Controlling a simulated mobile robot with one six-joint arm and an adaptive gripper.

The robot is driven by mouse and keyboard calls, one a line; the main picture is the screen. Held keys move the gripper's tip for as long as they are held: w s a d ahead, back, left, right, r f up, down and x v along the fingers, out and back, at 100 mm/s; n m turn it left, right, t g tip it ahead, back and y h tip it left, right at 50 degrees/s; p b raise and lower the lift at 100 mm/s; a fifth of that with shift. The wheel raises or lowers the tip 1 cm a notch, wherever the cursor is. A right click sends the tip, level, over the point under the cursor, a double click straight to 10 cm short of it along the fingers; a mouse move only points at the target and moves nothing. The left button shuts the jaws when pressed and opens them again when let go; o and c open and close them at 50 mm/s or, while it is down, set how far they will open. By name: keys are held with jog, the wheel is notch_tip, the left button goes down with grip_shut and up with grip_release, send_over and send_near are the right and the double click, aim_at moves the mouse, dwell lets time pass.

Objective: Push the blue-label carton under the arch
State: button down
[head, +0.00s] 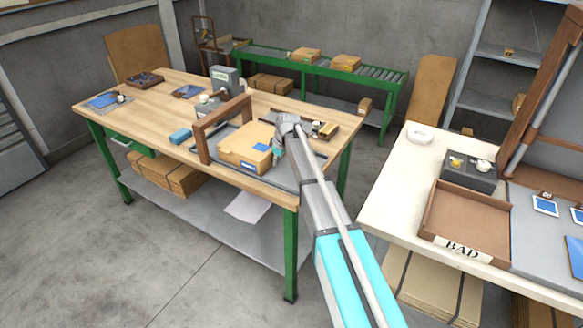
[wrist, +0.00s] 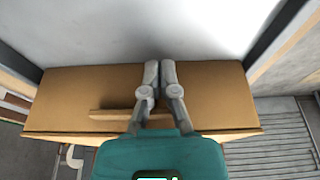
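The blue-label carton (head: 236,146) is a tan box on the near part of the wooden workbench. Blue labels show on its top and its near side. The brown wooden arch (head: 203,149) stands just left of and behind it; from this angle I cannot tell whether the carton's far edge is inside the opening. My gripper (head: 278,154) is low at the carton's right side; contact is unclear. In the wrist view my gripper (wrist: 160,68) has its fingers together, with nothing seen between them. A tan box-like surface (wrist: 75,88) lies behind them there, with no blue label visible.
A grey scale-like device (head: 226,78) stands behind the arch. A dark tray with small items (head: 325,130) is right of my gripper. A white table with a BAD tray (head: 465,215) stands at right.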

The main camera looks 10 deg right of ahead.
aim_at(256, 145)
jog(key=w+a, duration=0.5)
jog(key=a, duration=0.2)
jog(key=w+a, duration=0.3)
jog(key=a, duration=0.1)
jog(key=shift+w+a, duration=0.25)
jog(key=shift+w, duration=0.05)
jog(key=shift+d, duration=0.1)
jog(key=shift+s+d, duration=0.4)
jog(key=s+d, duration=0.2)
jog(key=shift+d, duration=0.3)
jog(key=shift+w+r+p, duration=0.1)
jog(key=shift+r+p, duration=0.5)
jog(key=shift+r, duration=0.05)
jog(key=p+v, duration=0.8)
jog(key=shift+d+r, duration=0.1)
jog(key=shift+r, duration=0.25)
